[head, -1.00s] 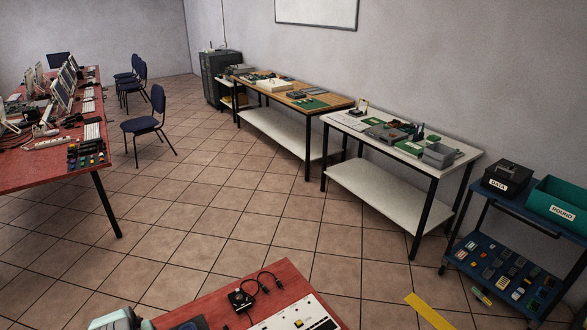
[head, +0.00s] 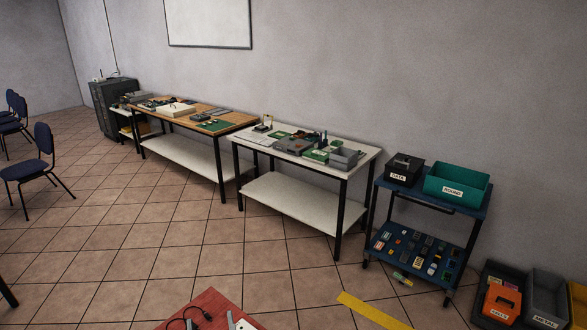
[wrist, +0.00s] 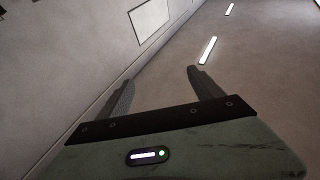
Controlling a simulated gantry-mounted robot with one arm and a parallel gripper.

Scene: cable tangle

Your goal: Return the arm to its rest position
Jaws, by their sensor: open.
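My gripper (wrist: 155,80) shows in the wrist view with its two dark fingers spread wide apart and nothing between them. The wrist camera looks up past the fingers at a wall, a whiteboard (wrist: 148,18) and a ceiling with bright strip lights (wrist: 208,50). My gripper and arm are not visible in the head view now. How the arm is folded cannot be seen.
A red table corner (head: 208,308) with a black cable is at the bottom. A white bench (head: 300,160), a wooden bench (head: 185,112) and a blue cart (head: 425,235) stand along the wall. Bins (head: 550,295) sit at right. Tiled floor is open in the middle.

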